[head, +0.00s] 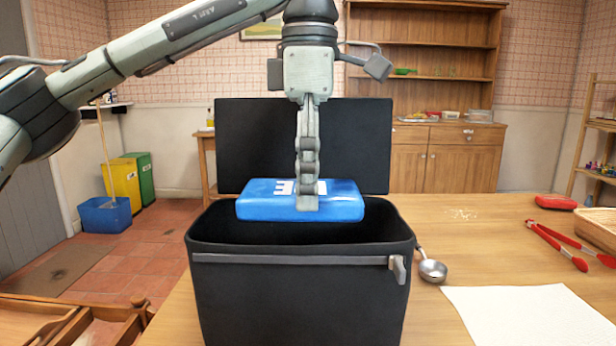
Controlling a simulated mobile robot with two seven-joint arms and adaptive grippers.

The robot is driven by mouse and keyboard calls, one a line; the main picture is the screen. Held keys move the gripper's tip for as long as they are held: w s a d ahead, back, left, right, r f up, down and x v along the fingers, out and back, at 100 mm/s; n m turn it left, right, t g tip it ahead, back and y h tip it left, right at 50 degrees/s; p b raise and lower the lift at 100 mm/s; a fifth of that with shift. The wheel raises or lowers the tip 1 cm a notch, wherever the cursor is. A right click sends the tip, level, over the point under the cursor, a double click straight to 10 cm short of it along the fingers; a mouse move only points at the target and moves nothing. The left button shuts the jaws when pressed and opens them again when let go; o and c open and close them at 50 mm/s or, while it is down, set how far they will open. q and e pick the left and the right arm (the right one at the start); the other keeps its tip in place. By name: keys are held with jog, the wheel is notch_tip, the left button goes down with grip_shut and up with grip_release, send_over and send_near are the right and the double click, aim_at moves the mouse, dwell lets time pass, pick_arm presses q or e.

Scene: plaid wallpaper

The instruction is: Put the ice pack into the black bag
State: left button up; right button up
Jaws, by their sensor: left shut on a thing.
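The blue ice pack (345,206) with white markings is in my left gripper (308,203), which comes down on it from above. The gripper is shut on the pack's middle and hides part of its label. The pack lies roughly level over the mouth of the black bag (300,300). The bag stands upright on the wooden table with its lid (250,140) raised at the back. The inside that shows is dark, and its bottom is hidden. My right gripper is not in view.
A metal scoop (432,268) lies close to the bag's right side. A white cloth (530,312) lies at the front right. Red tongs (558,245), a red case (555,202) and a wicker basket (598,232) are farther right. The table (440,215) right behind the scoop is mostly clear.

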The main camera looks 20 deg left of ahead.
pick_arm(q)
jog(key=o, duration=1.5)
jog(key=shift+c, duration=0.2)
jog(key=shift+r, duration=0.1)
notch_tip(320, 180, up, 12)
